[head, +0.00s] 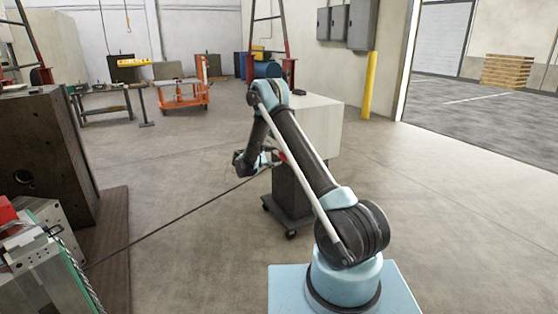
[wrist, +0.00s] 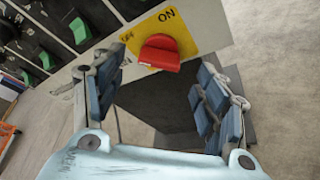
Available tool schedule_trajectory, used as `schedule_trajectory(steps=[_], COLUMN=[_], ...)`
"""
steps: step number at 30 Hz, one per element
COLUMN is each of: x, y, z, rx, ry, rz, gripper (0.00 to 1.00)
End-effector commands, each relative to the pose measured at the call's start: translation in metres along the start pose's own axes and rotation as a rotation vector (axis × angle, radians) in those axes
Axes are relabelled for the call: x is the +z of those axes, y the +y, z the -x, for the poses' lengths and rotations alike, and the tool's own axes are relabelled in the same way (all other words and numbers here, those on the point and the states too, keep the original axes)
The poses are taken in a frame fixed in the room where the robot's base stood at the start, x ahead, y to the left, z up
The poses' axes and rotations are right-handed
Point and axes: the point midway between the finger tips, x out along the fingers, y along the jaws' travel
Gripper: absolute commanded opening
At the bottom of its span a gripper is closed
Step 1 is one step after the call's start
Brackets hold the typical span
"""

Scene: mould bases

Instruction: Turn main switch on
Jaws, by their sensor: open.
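The main switch is a red knob (wrist: 160,52) on a yellow plate (wrist: 203,33) in the wrist view, at the top centre. The plate reads ON above the knob, and a second, partly legible label is at its upper left. I cannot tell which label the knob points to. My gripper (wrist: 158,72) is open and empty, with one finger on each side below the knob and the knob ahead of the gap. Contact is not visible. In the head view my gripper (head: 256,160) is beside the wheeled cabinet (head: 318,115), and the switch is mostly hidden by the arm.
A black cable (head: 170,228) runs across the floor towards the cabinet. A large dark mould block (head: 40,150) stands at the left. A yellow post (head: 369,85) and an orange cart (head: 182,92) are farther back. The floor right of the cabinet is clear.

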Motion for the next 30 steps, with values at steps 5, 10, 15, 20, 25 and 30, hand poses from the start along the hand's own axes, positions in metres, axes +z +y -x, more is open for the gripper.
schedule_trajectory(steps=[5, 10, 15, 20, 25, 30], x=[0.000, 0.000, 0.000, 0.000, 0.000, 0.000], y=[0.000, -0.001, 0.000, 0.000, 0.000, -0.001], z=[-0.026, -0.039, -0.043, -0.042, -0.042, -0.042], rx=[-0.001, -0.001, -0.001, 0.000, 0.000, -0.001], ry=[-0.001, -0.001, 0.000, 0.000, 0.000, 0.000], rz=[0.000, 0.000, 0.000, 0.000, 0.000, 0.000], gripper=[0.67, 0.67, 0.67, 0.67, 0.35, 0.23])
